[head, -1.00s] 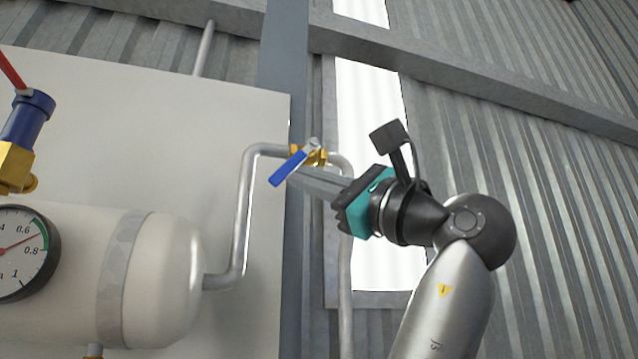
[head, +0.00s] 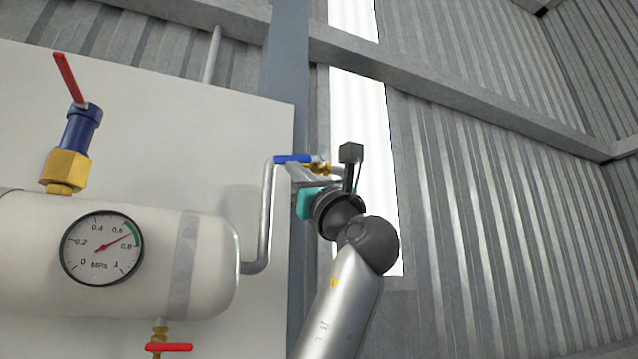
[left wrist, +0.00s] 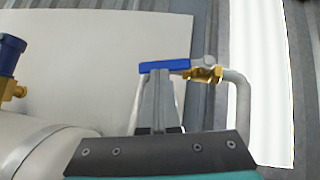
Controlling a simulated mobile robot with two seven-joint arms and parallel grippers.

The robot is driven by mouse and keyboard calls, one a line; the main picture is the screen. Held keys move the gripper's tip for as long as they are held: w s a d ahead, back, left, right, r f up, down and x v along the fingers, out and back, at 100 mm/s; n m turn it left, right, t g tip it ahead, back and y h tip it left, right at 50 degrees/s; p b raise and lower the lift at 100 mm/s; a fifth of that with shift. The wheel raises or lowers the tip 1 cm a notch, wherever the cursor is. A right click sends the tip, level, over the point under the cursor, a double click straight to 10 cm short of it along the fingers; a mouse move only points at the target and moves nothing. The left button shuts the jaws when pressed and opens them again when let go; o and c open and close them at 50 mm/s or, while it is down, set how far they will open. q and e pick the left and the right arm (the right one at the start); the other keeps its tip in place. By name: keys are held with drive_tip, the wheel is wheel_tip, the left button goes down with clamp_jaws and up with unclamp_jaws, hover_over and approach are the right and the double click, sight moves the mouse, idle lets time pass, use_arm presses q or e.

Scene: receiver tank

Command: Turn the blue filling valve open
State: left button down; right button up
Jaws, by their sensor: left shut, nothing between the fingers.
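The blue filling valve is a brass body (head: 318,167) with a blue lever handle (head: 292,158) on the grey pipe to the right of the tank. The lever points left, nearly level and in line with the pipe's top run. It also shows in the left wrist view (left wrist: 164,66), with the brass body (left wrist: 206,74) at its right. My left gripper (head: 292,168) is shut and empty, its fingertips just below the lever; in the left wrist view the fingers (left wrist: 157,84) reach up to its underside. Whether they touch it I cannot tell. My right gripper is out of view.
The white tank (head: 120,240) carries a pressure gauge (head: 101,248), a blue and brass fitting with a red lever (head: 72,78) on top, and a red-handled valve (head: 168,347) below. A grey post (head: 287,80) stands behind the pipe.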

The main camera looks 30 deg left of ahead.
use_arm(q)
drive_tip(key=shift+s+a+r, duration=0.15)
drive_tip(key=shift+a+r, duration=0.15)
drive_tip(key=shift+r, duration=0.2)
drive_tip(key=shift+g, duration=0.3)
